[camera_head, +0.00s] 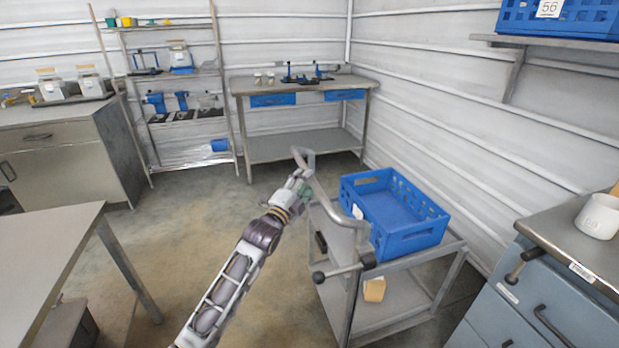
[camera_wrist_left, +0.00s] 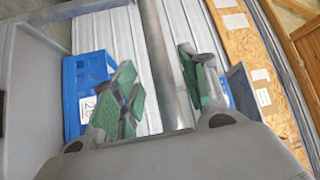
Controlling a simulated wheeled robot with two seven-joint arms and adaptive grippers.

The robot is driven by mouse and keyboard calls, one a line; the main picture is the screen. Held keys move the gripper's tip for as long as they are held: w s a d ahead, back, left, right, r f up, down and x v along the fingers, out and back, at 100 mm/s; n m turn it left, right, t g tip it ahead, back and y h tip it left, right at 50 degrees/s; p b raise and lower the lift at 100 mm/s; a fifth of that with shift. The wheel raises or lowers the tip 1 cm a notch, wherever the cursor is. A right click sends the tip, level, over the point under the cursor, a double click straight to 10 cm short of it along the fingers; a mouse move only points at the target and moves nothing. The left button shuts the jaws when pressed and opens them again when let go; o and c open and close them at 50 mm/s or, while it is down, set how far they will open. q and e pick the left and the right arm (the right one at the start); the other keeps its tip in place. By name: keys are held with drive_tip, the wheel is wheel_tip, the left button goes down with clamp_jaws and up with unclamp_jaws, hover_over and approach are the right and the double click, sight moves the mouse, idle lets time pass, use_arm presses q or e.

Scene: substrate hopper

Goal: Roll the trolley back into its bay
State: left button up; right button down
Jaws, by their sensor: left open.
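The grey metal trolley (camera_head: 412,262) stands right of centre near the right wall, its curved tubular handle (camera_head: 322,196) on its left side. A blue crate (camera_head: 412,243) sits on its top. My left gripper (camera_head: 301,187) is at the handle's far part. In the left wrist view, a grey tube (camera_wrist_left: 168,65) passes between the open jaws with green pads (camera_wrist_left: 160,85); whether they touch it I cannot tell. The blue crate also shows there behind the left finger (camera_wrist_left: 84,80). My right gripper is not in view. I cannot tell which space is the bay.
A brown box (camera_head: 374,290) lies on the trolley's lower shelf. A blue-grey drawer cabinet (camera_head: 540,310) stands at right, close to the trolley. A workbench (camera_head: 300,84) is at the back, and a table (camera_head: 45,250) at near left. Floor left of the trolley is clear.

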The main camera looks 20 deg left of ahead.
use_arm(q)
drive_tip(key=shift+b+x, duration=0.3)
drive_tip(key=shift+x, duration=1.6)
clamp_jaws()
